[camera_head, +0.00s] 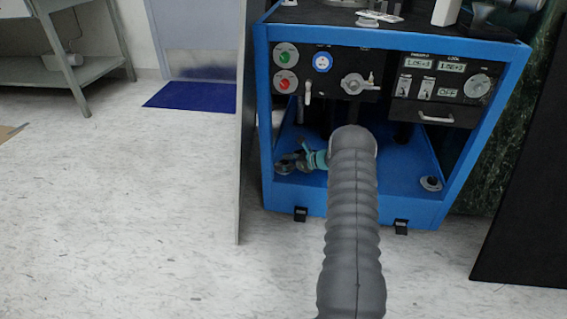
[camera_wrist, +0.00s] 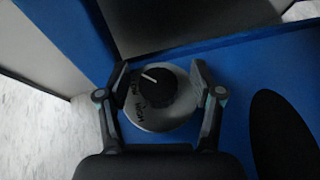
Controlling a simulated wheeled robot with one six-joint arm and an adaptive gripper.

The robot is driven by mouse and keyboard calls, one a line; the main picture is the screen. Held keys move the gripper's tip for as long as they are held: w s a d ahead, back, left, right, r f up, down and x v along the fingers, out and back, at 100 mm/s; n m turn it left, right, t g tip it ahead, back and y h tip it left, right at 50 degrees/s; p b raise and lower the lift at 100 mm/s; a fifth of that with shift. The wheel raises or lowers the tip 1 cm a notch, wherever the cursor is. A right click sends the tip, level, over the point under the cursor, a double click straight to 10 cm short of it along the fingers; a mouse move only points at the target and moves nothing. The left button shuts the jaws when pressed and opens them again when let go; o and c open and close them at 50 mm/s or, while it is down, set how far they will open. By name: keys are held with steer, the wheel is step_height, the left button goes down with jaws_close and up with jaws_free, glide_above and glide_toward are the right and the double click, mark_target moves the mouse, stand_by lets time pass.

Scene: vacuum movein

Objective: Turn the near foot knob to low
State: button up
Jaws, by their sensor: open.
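The foot knob (camera_wrist: 157,92) is a black round knob with a white pointer line, set on a grey round base (camera_wrist: 150,121) on the blue lower deck. In the wrist view its pointer is toward the upper left, and the words LOW and HIGH are printed on the base at its left and lower left. My gripper (camera_wrist: 160,73) is open, with one finger on each side of the knob; I cannot tell whether they touch it. In the head view my gripper (camera_head: 285,164) is low at the left of the deck and hides this knob.
A blue cabinet frame (camera_head: 353,203) surrounds the deck. Another round foot knob (camera_head: 431,183) sits at the deck's right front corner. A control panel (camera_head: 330,75) is above, and a thin grey upright panel (camera_head: 240,150) stands close at the left. The floor (camera_head: 120,220) at left is clear.

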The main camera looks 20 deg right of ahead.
steer(key=v, duration=1.2)
